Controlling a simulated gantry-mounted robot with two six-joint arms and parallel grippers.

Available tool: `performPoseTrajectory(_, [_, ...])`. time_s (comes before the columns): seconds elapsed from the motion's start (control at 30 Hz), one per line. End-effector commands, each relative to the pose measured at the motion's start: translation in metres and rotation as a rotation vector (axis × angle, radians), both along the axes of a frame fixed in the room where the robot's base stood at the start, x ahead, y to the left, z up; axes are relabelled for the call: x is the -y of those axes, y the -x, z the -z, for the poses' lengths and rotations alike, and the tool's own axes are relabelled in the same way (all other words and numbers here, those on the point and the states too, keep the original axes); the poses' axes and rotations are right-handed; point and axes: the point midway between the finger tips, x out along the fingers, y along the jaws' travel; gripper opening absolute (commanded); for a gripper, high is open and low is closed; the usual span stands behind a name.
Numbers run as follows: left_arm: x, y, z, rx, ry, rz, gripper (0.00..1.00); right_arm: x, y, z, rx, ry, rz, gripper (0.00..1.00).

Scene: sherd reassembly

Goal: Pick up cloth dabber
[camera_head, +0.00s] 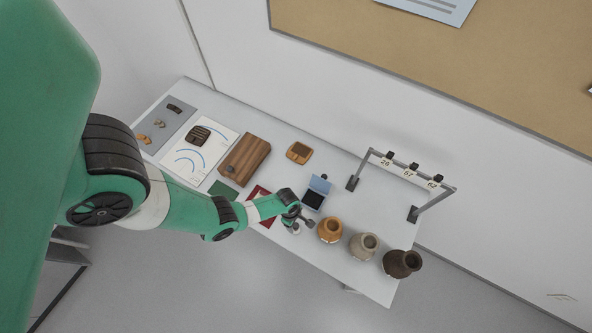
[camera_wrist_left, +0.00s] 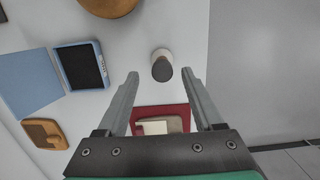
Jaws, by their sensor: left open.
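A small upright cylinder with a pale body and a dark grey top, apparently the cloth dabber (camera_wrist_left: 162,66), stands on the white table in the left wrist view. It shows between the tips of my left gripper (camera_wrist_left: 160,74), whose two fingers are spread apart on either side with gaps. I cannot tell the height of the fingertips above it. In the head view my left gripper (camera_head: 301,221) is over the table's front part, and a small pale thing, likely the dabber (camera_head: 295,229), is partly hidden under it. My right gripper is not in view.
An open blue box with a black pad (camera_head: 313,198) stands just behind the gripper. An orange pot (camera_head: 330,229), a beige pot (camera_head: 362,246) and a dark pot (camera_head: 402,263) stand to the right. A red mat (camera_wrist_left: 139,111) lies nearby. A metal rack (camera_head: 405,173) stands at the back.

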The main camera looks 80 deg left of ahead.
Motion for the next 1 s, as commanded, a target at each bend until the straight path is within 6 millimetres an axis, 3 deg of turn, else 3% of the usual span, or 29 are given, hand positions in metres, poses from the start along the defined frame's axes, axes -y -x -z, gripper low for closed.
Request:
performPoseTrajectory(0.03, [0.0, -0.001, 0.009, 0.001, -0.001, 0.001, 0.68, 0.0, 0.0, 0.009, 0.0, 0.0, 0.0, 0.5])
performPoseTrajectory(0.27, [0.002, -0.002, 0.015, 0.001, -0.001, 0.003, 0.68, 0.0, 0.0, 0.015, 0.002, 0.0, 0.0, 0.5])
performPoseTrajectory(0.5, [0.008, -0.004, 0.055, 0.0, 0.0, 0.003, 0.68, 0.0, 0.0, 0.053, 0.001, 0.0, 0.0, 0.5])
performPoseTrajectory(0.77, [0.009, -0.005, 0.057, 0.002, 0.0, 0.002, 0.68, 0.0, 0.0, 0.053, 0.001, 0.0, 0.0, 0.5])
performPoseTrajectory(0.83, [0.009, -0.005, 0.057, 0.002, 0.0, 0.002, 0.61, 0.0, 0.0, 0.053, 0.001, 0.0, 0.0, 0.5])
performPoseTrajectory(1.0, [0.009, -0.005, 0.057, 0.002, 0.0, 0.002, 0.3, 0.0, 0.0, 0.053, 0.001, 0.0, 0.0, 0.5])
